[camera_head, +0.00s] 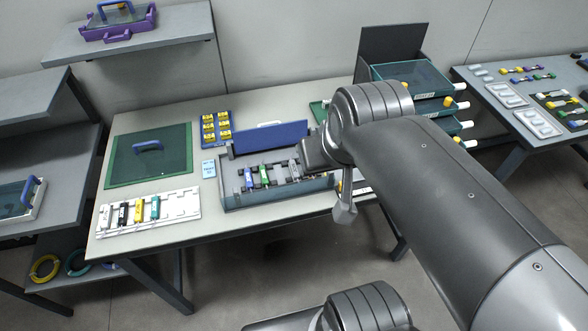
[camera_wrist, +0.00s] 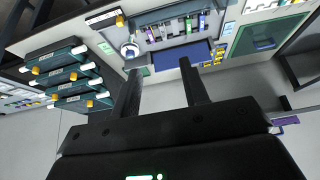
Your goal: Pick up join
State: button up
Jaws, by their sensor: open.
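My gripper (camera_wrist: 159,67) is open and empty in the wrist view, its two dark fingers spread apart. The table and its open grey case (camera_wrist: 178,28) lie beyond the fingertips, apart from them. In the head view the grey case (camera_head: 232,197) has a raised blue lid (camera_head: 270,138) and holds a blue piece (camera_head: 249,179), a green piece (camera_head: 265,175) and a grey piece (camera_head: 294,170). A white rack (camera_head: 180,205) at the left holds several small coloured pieces. I cannot tell which piece is the join. My arm hides the case's right end.
Yellow pieces sit on a blue tray (camera_head: 229,142). A teal drawer unit (camera_head: 412,75) stands at the right, its drawers open. A side table (camera_head: 490,78) holds more parts.

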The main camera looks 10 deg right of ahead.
dwell(0.5)
jog(key=g, duration=0.6)
send_over(294, 168)
jog(key=f, duration=2.2)
jog(key=shift+s+d+f, duration=0.15)
jog(key=shift+s+f, duration=0.15)
jog(key=shift+s, duration=0.05)
jog(key=shift+w+f, duration=0.2)
jog(key=shift+f, duration=1.15)
jog(key=shift+w+f, duration=0.2)
jog(key=shift+f, duration=1.15)
jog(key=shift+c, duration=0.3)
jog(key=c, duration=0.8)
